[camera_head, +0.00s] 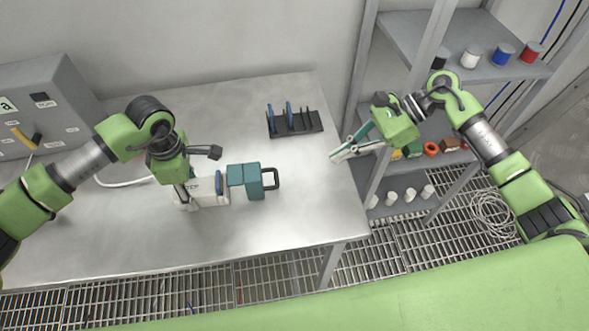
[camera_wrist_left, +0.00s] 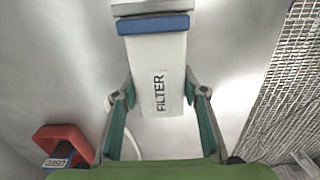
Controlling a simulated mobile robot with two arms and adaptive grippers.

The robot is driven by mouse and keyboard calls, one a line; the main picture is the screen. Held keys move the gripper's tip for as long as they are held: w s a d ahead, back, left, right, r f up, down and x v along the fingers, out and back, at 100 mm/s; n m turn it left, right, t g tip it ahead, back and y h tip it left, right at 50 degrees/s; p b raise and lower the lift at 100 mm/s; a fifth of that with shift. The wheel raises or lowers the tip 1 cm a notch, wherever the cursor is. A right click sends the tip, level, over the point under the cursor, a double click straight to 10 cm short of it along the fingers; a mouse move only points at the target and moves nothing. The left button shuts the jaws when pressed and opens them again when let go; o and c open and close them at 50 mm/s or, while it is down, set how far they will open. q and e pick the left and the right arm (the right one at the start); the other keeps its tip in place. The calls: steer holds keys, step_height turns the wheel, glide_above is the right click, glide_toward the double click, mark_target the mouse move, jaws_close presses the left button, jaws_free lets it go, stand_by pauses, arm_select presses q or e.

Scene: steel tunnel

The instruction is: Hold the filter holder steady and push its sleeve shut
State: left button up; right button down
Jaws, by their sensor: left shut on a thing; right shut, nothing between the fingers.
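The filter holder (camera_head: 210,196) lies on the steel table, its white body to the left. A blue disc or band (camera_head: 219,182) stands at its right part. The teal sleeve (camera_head: 245,175) with a dark handle (camera_head: 271,179) is just right of the blue part. My left gripper (camera_head: 187,193) is shut on the white body. In the left wrist view the FILTER-labelled body (camera_wrist_left: 158,70) sits between my left gripper's fingers (camera_wrist_left: 157,98), with the blue band (camera_wrist_left: 153,25) beyond. My right gripper (camera_head: 343,155) is shut and empty beyond the table's right edge, apart from the sleeve.
A black rack (camera_head: 296,126) with blue discs stands at the table's back. A grey panel (camera_head: 50,100) with a yellow lever is at the left. A grey shelf (camera_head: 400,40) with pots stands right. A red piece (camera_wrist_left: 62,143) shows in the wrist view. The table right of the sleeve is clear.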

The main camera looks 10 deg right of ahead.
mark_target(255, 181)
steer(key=x, duration=0.9)
steer(key=shift+w+a+f, duration=0.1)
steer(key=shift+w+a, duration=0.15)
steer(key=shift+a, duration=0.05)
steer(key=a, duration=0.2)
steer(key=shift+a, duration=0.25)
steer(key=shift+a+r, duration=0.3)
steer(key=shift+a, duration=0.45)
steer(key=shift+a, duration=0.4)
steer(key=a, duration=0.4)
steer(key=shift+w+a, duration=0.1)
steer(key=shift+a, duration=0.1)
